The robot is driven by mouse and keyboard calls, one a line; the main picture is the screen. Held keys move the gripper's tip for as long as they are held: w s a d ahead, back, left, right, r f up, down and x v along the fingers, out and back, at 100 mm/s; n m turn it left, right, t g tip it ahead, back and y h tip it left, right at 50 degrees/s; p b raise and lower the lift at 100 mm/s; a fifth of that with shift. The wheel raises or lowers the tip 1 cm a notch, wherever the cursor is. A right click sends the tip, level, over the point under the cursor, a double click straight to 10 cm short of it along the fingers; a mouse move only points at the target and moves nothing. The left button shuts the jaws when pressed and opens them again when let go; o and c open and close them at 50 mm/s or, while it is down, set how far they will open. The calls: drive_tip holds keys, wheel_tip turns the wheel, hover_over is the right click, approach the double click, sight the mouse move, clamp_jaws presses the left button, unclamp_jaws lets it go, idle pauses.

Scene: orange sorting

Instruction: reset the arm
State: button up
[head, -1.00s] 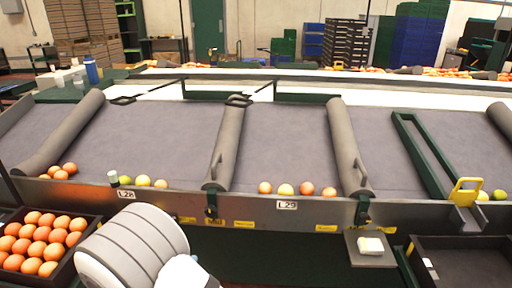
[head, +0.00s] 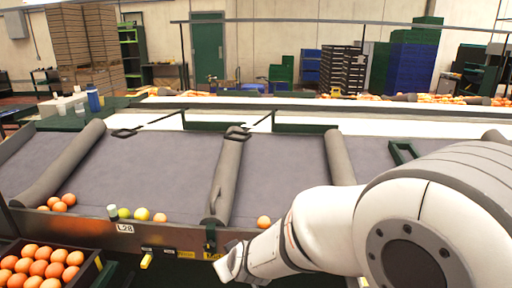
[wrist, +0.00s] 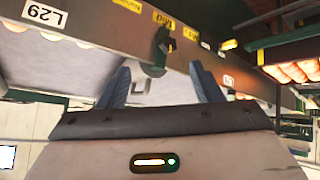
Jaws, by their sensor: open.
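My white arm fills the lower right of the head view, and my gripper is at its left end, low in front of the metal rail; its fingers are hard to make out there. In the wrist view, my gripper (wrist: 161,82) shows two blue-grey fingers set well apart with nothing between them. My gripper is open and empty.
The grey sorting belt (head: 150,170) has padded dividers (head: 228,175). Several oranges and yellow-green fruits (head: 142,214) rest along its front rail (head: 165,235). A dark crate (head: 88,272) of oranges stands at lower left.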

drive_tip(key=s+d+r+m+g+h+p, duration=0.1)
drive_tip(key=s+d+r+m+g, duration=0.2)
drive_tip(key=s+d, duration=0.5)
drive_tip(key=s+d+r+m+g+h+p, duration=0.1)
drive_tip(key=s+d+r+m+g+h, duration=0.1)
drive_tip(key=s+d+r, duration=0.4)
drive_tip(key=s+d+m+g, duration=0.1)
drive_tip(key=s+d+m, duration=0.1)
drive_tip(key=d, duration=0.5)
drive_tip(key=shift+s+r, duration=0.15)
drive_tip(key=shift+s, duration=0.65)
